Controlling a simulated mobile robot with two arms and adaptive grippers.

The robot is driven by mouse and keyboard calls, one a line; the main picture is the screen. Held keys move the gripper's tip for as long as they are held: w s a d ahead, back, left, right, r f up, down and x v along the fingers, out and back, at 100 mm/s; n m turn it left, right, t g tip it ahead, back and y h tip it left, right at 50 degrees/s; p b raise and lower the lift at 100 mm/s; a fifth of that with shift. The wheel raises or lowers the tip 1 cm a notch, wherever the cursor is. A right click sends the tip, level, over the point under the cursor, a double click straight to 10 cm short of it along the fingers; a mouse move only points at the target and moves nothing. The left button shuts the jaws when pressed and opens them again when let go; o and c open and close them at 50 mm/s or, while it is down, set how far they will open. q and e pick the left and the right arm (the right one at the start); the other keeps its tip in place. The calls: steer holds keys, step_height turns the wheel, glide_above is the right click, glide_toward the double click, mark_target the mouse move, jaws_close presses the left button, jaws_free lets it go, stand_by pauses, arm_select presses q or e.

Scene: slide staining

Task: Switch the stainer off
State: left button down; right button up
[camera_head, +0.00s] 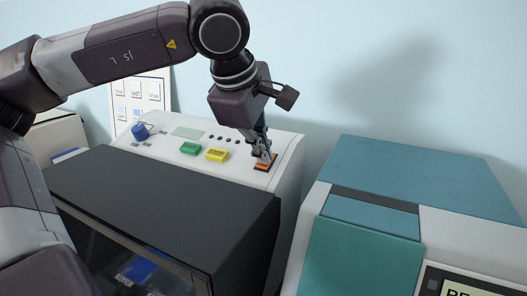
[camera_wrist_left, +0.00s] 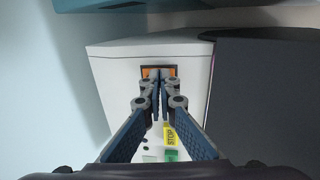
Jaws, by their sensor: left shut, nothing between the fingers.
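The stainer (camera_head: 285,150) is a white machine with a sloped control panel and a dark front cover. An orange rocker switch (camera_head: 262,167) in a dark frame sits at the right end of the panel. My left gripper (camera_head: 264,156) is shut and empty, its fingertips down at the switch and partly covering it. In the left wrist view the fingertips (camera_wrist_left: 158,84) overlap the middle of the orange switch (camera_wrist_left: 147,73); I cannot tell whether they touch it. My right gripper is not in view.
The panel also has a yellow button (camera_head: 217,155), marked STOP in the wrist view (camera_wrist_left: 170,135), a green button (camera_head: 190,148), a blue knob (camera_head: 140,131) and a display (camera_head: 188,132). A teal and white machine (camera_head: 420,180) stands to the right across a narrow gap.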

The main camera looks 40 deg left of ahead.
arm_select(q)
steer(key=r+p, duration=0.1)
steer(key=r, duration=0.1)
steer(key=r+p, duration=0.2)
steer(key=shift+s+r, duration=0.1)
steer(key=shift+s, duration=0.3)
steer(key=w+r+b+v, duration=0.1)
steer(key=b+v, duration=0.1)
steer(key=v, duration=0.7)
steer(key=shift+w+r, duration=0.25)
steer(key=shift+r, duration=0.05)
